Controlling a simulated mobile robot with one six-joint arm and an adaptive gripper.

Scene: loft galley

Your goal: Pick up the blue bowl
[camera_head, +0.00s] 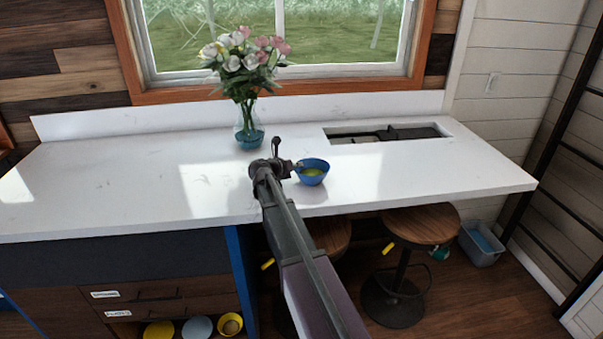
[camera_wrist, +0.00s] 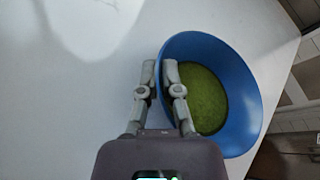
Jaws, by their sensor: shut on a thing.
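The blue bowl (camera_head: 313,173) is on or just above the white counter near its front edge, with something green inside. In the wrist view the bowl (camera_wrist: 245,92) fills the right half, and the green content (camera_wrist: 207,105) lies at its bottom. My gripper (camera_head: 293,167) reaches the bowl's left side. In the wrist view my gripper (camera_wrist: 159,75) has one finger outside the left wall and the other inside, shut on the rim. I cannot tell whether the bowl's base touches the counter.
A glass vase with pink and white flowers (camera_head: 249,132) stands behind, left of the bowl. A recessed cooktop (camera_head: 390,133) is at the back right. Wooden stools (camera_head: 421,224) stand below the front edge. The counter's left part (camera_head: 110,180) is clear.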

